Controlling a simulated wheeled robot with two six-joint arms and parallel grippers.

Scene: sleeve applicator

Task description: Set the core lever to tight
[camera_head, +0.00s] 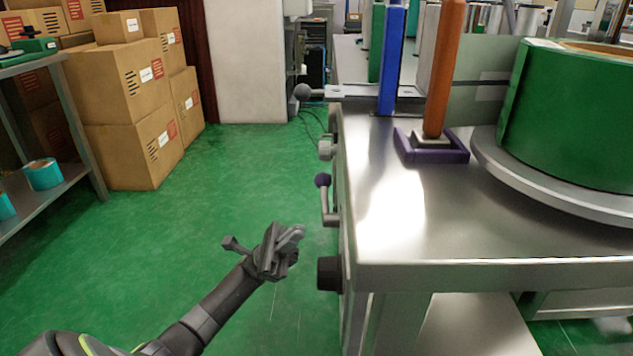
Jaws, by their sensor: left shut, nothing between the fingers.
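Levers and knobs stick out from the left side of a steel machine (480,235). A lever with a purple ball knob (323,181) stands upright on a bent metal arm, its ball at the top. A lever with a dark grey ball (303,92) points left from the table's far edge. No label shows which is the core lever, and no tight mark is readable. My left gripper (297,234) is shut and empty, apart from the side panel, below and left of the purple-knobbed lever. My right gripper is not in view.
A black round knob (329,273) and a grey knob (326,149) also stick out of the machine's side. A large green roll (575,115) sits on a round plate. Cardboard boxes (125,100) and a shelf (60,205) stand left. The green floor between is clear.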

